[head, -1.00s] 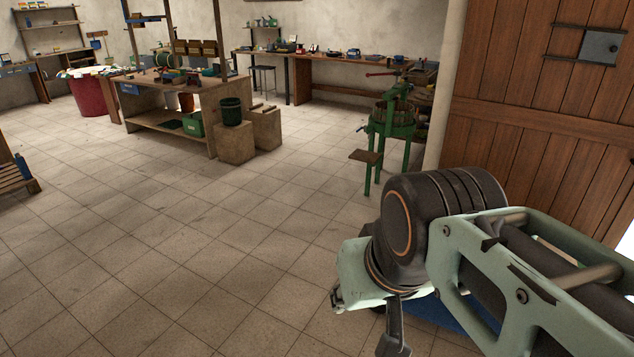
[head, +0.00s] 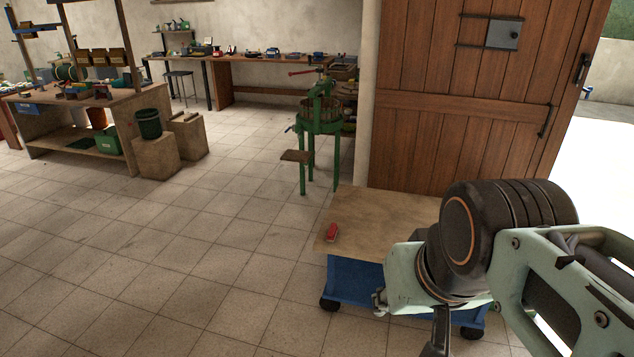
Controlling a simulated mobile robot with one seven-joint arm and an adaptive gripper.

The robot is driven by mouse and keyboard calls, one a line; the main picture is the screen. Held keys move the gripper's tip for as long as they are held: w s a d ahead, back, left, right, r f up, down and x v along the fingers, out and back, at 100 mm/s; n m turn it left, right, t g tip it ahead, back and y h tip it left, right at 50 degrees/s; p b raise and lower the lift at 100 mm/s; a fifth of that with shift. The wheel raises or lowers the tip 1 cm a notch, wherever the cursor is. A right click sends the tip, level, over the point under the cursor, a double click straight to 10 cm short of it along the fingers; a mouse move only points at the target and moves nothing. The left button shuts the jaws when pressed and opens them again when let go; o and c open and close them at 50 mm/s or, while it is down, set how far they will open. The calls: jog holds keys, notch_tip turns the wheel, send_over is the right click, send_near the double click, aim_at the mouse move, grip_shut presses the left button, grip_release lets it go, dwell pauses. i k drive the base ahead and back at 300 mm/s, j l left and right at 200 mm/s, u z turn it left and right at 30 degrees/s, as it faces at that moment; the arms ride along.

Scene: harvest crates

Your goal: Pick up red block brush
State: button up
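A small red block brush (head: 332,232) lies on the left part of a light brown board-like top (head: 385,214). This top sits over a blue wheeled base (head: 352,282) in front of the wooden door. My arm covers the right side of the top and base. My gripper is only partly visible at the bottom right, where a dark part (head: 438,335) hangs below the arm. I cannot tell its fingers apart. The brush is up and left of that part, clear of my arm.
A green press (head: 320,115) stands behind the top. A workbench (head: 75,105) with a dark green bucket (head: 149,123) beside it stands at the left. A wooden door (head: 470,120) is behind my arm. The tiled floor (head: 180,260) at left and centre is clear.

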aim_at(333, 231)
jog(key=i+j+z, duration=0.1)
jog(key=i, duration=0.35)
jog(key=i+j+z, duration=0.1)
jog(key=i, duration=0.3)
jog(key=i+j+z, duration=0.1)
jog(key=i+j, duration=0.2)
jog(key=i+j+z, duration=0.1)
jog(key=i, duration=0.45)
jog(key=j, duration=0.1)
